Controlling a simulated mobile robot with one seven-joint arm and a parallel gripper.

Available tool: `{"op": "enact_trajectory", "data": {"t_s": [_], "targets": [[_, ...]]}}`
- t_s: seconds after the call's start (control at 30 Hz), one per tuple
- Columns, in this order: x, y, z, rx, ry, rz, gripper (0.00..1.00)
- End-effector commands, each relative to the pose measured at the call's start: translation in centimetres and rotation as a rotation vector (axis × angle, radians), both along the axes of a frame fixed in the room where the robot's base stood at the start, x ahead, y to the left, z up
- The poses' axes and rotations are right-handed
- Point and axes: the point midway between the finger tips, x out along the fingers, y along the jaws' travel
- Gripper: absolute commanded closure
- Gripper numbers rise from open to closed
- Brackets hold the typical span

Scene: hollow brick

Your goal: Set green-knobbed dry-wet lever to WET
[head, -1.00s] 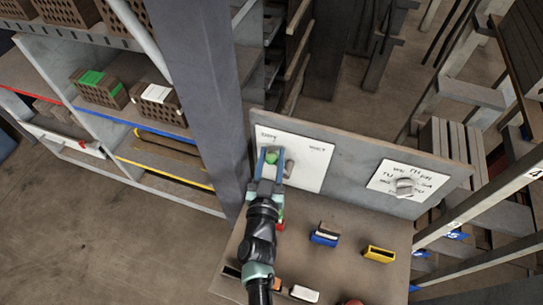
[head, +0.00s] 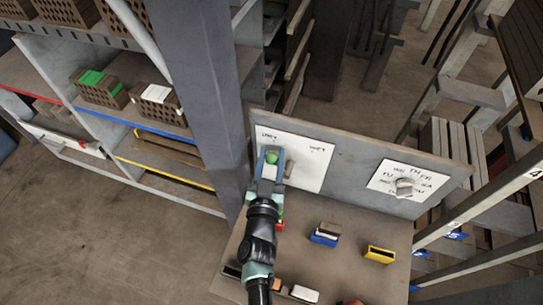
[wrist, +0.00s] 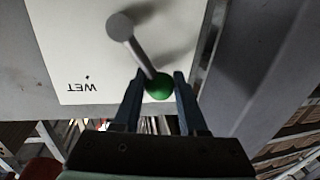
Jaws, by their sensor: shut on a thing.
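The lever is a grey rod on a round grey pivot (wrist: 120,26) with a green knob (head: 271,157) at its end. It is mounted on a white panel (head: 311,172) with one word at upper left, reading like DRY, and WET at upper right. The knob is on the DRY side, left of the pivot in the head view. My gripper (wrist: 160,78) is shut on the green knob, one finger on each side; the knob (wrist: 159,88) shows between the fingers in the wrist view. The WET label (wrist: 84,87) appears upside down there, left of the knob.
A second white panel with a grey dial (head: 404,188) is to the right on the same board. Below lie a blue block holder (head: 324,236) and a yellow one (head: 379,254) on the bench. A grey post (head: 205,90) and brick shelves stand to the left.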

Motion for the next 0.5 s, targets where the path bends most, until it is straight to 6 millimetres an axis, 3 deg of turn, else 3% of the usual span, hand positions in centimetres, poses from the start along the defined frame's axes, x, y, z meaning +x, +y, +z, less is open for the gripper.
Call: {"op": "enact_trajectory", "data": {"t_s": [0.5], "targets": [[-0.24,-0.75,0.15,0.114,-0.039,-0.001,1.00]]}}
